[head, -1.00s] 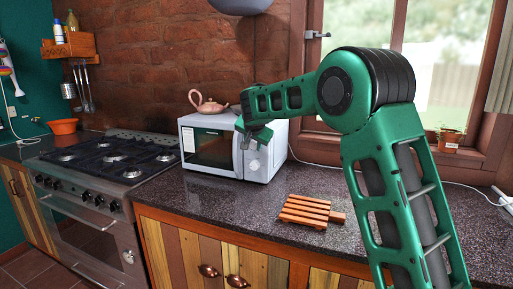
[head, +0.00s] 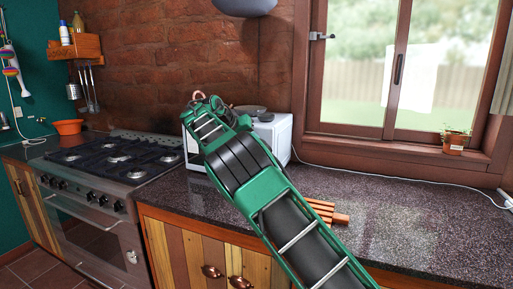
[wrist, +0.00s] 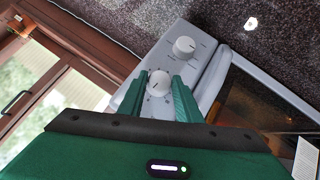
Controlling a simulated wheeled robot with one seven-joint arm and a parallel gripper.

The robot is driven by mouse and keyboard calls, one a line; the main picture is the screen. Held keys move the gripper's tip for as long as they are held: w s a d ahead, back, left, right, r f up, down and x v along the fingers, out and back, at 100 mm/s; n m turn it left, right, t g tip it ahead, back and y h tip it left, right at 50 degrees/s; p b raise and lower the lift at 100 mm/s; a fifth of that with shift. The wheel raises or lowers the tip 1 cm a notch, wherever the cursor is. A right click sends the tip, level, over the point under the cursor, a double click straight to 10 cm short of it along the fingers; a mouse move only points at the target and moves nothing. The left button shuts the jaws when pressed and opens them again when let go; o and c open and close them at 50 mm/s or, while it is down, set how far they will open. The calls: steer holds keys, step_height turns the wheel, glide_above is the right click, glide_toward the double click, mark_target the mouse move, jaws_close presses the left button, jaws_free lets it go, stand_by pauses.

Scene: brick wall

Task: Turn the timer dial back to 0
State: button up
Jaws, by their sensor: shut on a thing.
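The white microwave (head: 274,138) stands on the counter, its front mostly hidden by my arm in the head view. The wrist view shows the scene turned over, with the microwave's control panel (wrist: 208,50) bearing two round white dials. One dial (wrist: 159,83), the upper one on the microwave, sits between the green fingers of my gripper (wrist: 159,97), which are shut on it. The other dial (wrist: 184,46), nearer the counter, is free, with its pointer line visible. I cannot read which dial is the timer.
A pink teapot (head: 199,96) on the microwave is mostly hidden by my arm. The stove (head: 110,165) stands to the left. A wooden slatted rack (head: 322,211) lies on the counter, partly covered by my arm.

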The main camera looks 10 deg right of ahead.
steer(key=shift+o, duration=0.2)
steer(key=shift+w+a+f+n+h, duration=0.2)
steer(key=shift+a+n+h, duration=0.1)
steer(key=shift+h, duration=0.1)
steer(key=shift+g, duration=0.3)
steer(key=shift+c, duration=0.2)
steer(key=o, duration=1.1)
steer(key=shift+d, duration=0.1)
steer(key=shift+c, duration=0.2)
steer(key=v, duration=1)
steer(key=shift+a, duration=0.4)
steer(key=shift+d+r, duration=0.1)
steer(key=shift+r, duration=0.05)
